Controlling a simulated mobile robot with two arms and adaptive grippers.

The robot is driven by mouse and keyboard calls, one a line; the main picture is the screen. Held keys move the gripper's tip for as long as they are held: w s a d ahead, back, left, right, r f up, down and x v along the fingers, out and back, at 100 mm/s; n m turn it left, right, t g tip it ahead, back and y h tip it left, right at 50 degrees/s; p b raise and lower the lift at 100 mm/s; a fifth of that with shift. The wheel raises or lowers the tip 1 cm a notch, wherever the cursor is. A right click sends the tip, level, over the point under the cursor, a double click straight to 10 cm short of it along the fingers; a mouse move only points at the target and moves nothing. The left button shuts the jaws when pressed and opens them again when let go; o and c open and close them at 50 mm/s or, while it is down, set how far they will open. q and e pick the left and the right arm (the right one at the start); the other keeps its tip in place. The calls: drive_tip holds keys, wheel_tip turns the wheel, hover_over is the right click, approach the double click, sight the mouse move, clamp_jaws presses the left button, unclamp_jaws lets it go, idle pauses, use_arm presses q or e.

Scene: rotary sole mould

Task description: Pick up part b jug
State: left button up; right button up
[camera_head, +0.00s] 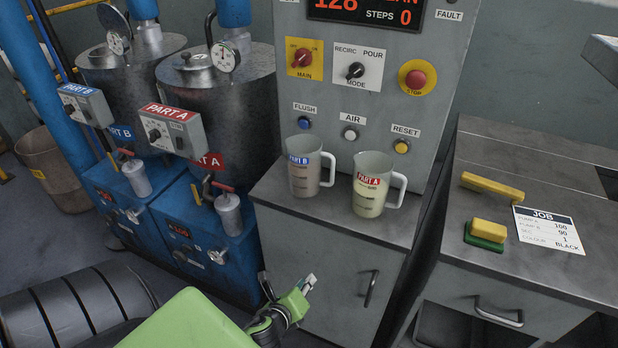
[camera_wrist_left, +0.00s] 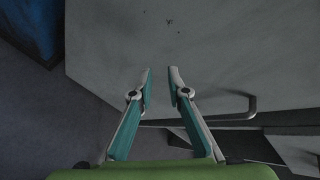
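The part B jug (camera_head: 304,170) has a blue label and a handle on its right side. It stands upright on the left of the grey cabinet top. The part A jug (camera_head: 372,188), with a red label and yellowish contents, stands to its right. My left gripper (camera_head: 289,289) is in front of the cabinet, below and apart from both jugs. In the left wrist view my left gripper (camera_wrist_left: 160,76) has its fingers apart with nothing between them, facing the cabinet front. My right gripper is in neither view.
Part A tank (camera_head: 230,95) and part B tank (camera_head: 115,80) stand at left on blue bases. The control panel (camera_head: 370,110) rises behind the jugs. A grey bench (camera_head: 590,215) at right holds a yellow bar (camera_head: 492,187), a yellow-green block (camera_head: 487,231) and a job card (camera_head: 549,230).

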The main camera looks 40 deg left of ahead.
use_arm(q)
drive_tip(key=w+r+m+t, duration=0.1)
drive_tip(key=r, duration=0.3)
drive_tip(key=w+r+m+t, duration=0.1)
drive_tip(key=r+m, duration=0.1)
drive_tip(key=r, duration=0.3)
drive_tip(key=w+r+m+t+y+b, duration=0.1)
drive_tip(key=w+r+m, duration=0.1)
drive_tip(key=r, duration=0.3)
drive_tip(key=shift+a, duration=0.15)
drive_tip(key=m+t+y, duration=0.1)
drive_tip(key=m+t, duration=0.2)
drive_tip(key=m, duration=0.1)
approach(331, 177)
drive_tip(key=x, duration=0.2)
drive_tip(key=p+x, duration=0.1)
drive_tip(key=x, duration=0.2)
drive_tip(key=shift+w+r, duration=0.1)
drive_tip(key=shift+r, duration=0.15)
drive_tip(key=x, duration=0.5)
drive_tip(key=shift+w+f+p, duration=0.25)
drive_tip(key=shift+f+p, duration=0.05)
drive_tip(key=shift+f, duration=0.05)
clamp_jaws()
drive_tip(key=shift+r, duration=0.15)
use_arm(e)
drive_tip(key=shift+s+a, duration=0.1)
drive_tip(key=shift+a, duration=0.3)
